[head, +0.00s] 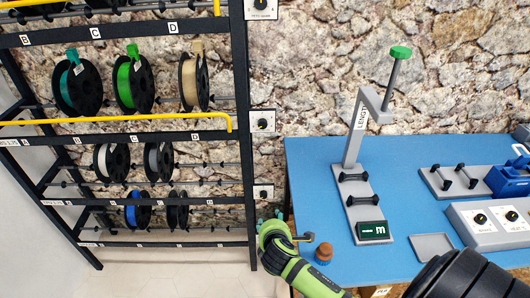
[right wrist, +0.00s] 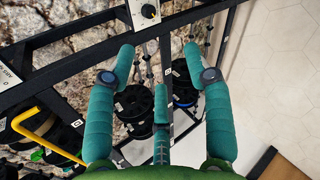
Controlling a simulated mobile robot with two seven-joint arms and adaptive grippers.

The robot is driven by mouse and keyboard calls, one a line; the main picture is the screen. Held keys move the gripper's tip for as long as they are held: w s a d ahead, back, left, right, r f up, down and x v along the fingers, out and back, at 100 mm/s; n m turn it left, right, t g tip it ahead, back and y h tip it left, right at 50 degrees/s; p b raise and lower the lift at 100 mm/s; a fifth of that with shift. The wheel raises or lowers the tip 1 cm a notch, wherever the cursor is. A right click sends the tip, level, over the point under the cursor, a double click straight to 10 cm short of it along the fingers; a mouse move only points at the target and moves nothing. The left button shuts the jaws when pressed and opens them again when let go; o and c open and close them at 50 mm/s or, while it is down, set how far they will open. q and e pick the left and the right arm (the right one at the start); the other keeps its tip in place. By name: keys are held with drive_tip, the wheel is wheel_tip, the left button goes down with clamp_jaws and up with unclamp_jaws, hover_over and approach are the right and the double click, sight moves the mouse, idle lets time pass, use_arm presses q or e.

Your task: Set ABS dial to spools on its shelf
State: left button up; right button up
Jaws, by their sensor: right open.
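Three white plates with dark round dials hang in a column on the right side of the black spool rack: a top dial (head: 262,4), a middle dial (head: 263,124) and a lower dial (head: 263,192). Their lettering is too small to read, so I cannot tell which is ABS. The shelves hold teal (head: 78,86), green (head: 133,84), tan (head: 194,82), white (head: 111,161), grey (head: 158,161), blue (head: 137,209) and dark (head: 177,211) spools. My right gripper (head: 271,217) is open and empty, just below the lower dial. One dial (right wrist: 148,11) shows beyond its fingers in the right wrist view.
A blue table (head: 320,190) stands right of the rack. It carries a grey post stand with a green knob (head: 401,52), a brown knob (head: 323,252), a small grey tray (head: 433,247) and a two-dial box (head: 490,222). Yellow rails (head: 130,122) edge the shelves.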

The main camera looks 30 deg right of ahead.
drive_tip(key=w+d+r+n+t+h, duration=0.25)
drive_tip(key=w+r+n, duration=0.45)
drive_tip(key=r, duration=0.4)
drive_tip(key=n+t+h, duration=0.2)
drive_tip(key=n+t, duration=0.1)
drive_tip(key=n, duration=0.2)
approach(262, 125)
drive_tip(key=x, duration=0.3)
drive_tip(key=shift+p+x, duration=0.5)
drive_tip(key=shift+x, duration=2.35)
